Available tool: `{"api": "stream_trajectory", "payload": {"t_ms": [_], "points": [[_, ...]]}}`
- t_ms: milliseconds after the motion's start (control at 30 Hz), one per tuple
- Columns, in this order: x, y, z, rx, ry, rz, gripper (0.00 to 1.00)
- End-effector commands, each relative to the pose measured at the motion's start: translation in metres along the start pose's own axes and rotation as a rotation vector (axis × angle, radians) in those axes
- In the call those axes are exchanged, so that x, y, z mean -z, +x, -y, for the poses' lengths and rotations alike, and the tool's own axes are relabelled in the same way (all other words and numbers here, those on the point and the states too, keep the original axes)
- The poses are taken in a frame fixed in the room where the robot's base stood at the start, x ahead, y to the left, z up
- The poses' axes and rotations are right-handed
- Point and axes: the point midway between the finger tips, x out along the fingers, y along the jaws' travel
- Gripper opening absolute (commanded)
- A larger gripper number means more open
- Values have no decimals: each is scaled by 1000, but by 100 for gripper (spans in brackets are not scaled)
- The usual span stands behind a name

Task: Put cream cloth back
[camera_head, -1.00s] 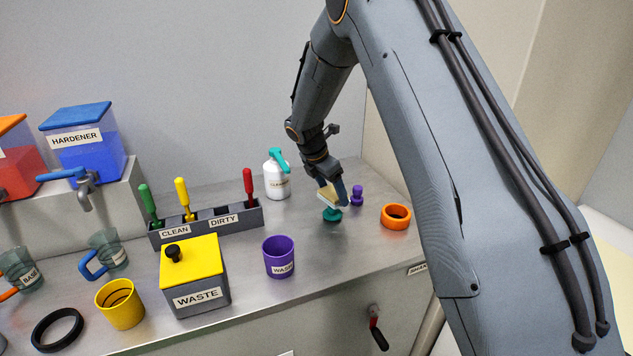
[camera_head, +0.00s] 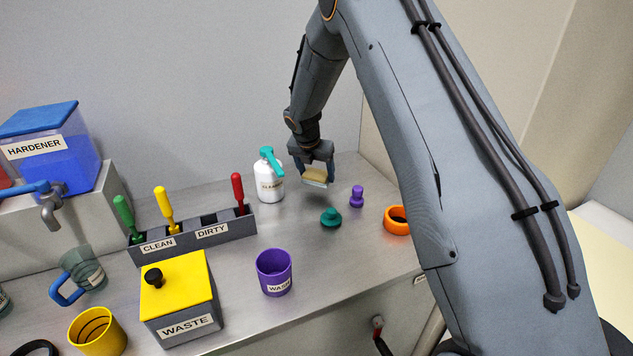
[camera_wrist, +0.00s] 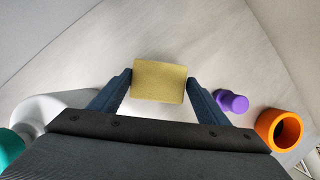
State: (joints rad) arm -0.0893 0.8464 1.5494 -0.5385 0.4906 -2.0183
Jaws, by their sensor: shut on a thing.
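The cream cloth (camera_head: 317,176) is a small pale yellow block-like pad between the fingers of my gripper (camera_head: 315,178). In the wrist view the cloth (camera_wrist: 159,81) sits between the two dark blue fingertips of my gripper (camera_wrist: 159,85). My gripper is shut on it and points down over the back right of the steel counter (camera_head: 330,275). The cloth looks held above the counter, but the gap under it is hard to judge.
A white cleaner bottle (camera_head: 270,180) stands just left of my gripper. A teal knobbed piece (camera_head: 330,218), a purple peg (camera_head: 357,197) and an orange ring (camera_head: 397,221) lie in front and right. The CLEAN/DIRTY rack (camera_head: 195,240), purple cup (camera_head: 274,272) and yellow-lidded waste box (camera_head: 180,303) are left.

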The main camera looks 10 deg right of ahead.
Motion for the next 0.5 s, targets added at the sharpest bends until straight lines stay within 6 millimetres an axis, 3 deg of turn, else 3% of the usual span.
{"api": "stream_trajectory", "payload": {"t_ms": [300, 500], "points": [[15, 35, 1, 1, 1, -2, 41], [15, 36, 0, 0, 2, -1, 41]]}}
